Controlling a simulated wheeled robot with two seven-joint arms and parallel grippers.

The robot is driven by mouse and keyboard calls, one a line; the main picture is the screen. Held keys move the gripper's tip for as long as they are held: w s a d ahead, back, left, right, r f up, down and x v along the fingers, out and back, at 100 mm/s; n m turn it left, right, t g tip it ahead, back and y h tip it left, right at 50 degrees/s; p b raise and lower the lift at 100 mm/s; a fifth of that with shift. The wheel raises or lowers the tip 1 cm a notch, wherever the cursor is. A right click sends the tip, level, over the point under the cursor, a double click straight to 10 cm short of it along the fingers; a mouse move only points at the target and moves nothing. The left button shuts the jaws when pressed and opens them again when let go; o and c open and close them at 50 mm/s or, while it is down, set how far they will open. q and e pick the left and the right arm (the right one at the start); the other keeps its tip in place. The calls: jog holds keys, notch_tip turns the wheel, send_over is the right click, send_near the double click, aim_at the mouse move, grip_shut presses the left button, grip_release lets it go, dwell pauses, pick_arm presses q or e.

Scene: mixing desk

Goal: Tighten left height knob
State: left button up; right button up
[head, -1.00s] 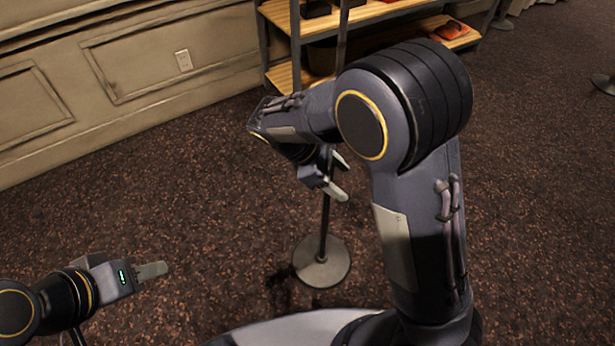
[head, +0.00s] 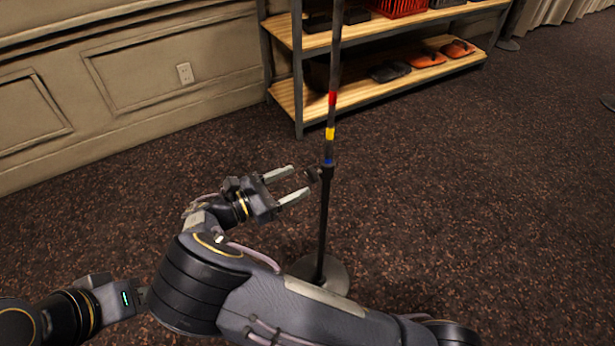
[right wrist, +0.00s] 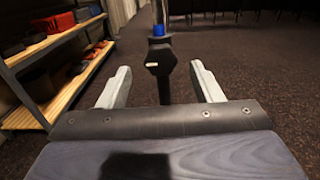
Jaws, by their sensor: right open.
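A dark upright stand (head: 324,225) with red, yellow and blue bands on its upper pole rises from a round grey base. Its black height knob (head: 312,174) sticks out to the left just below the blue band. My right gripper (head: 300,180) is open, its two pale fingertips just short of the knob. In the right wrist view the knob (right wrist: 160,62) appears centred between the open fingers, with no visible contact. My left gripper (head: 126,298) is at the lower left; my right arm hides its fingers.
A shelf rack (head: 390,88) with wooden boards holds shoes and a red basket (head: 400,5) behind the stand. A panelled wall (head: 130,85) runs along the left. The stand's base (head: 335,277) is partly hidden by my right arm.

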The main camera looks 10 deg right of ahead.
aim_at(309, 176)
jog(key=shift+x, duration=2.15)
jog(key=c, duration=1)
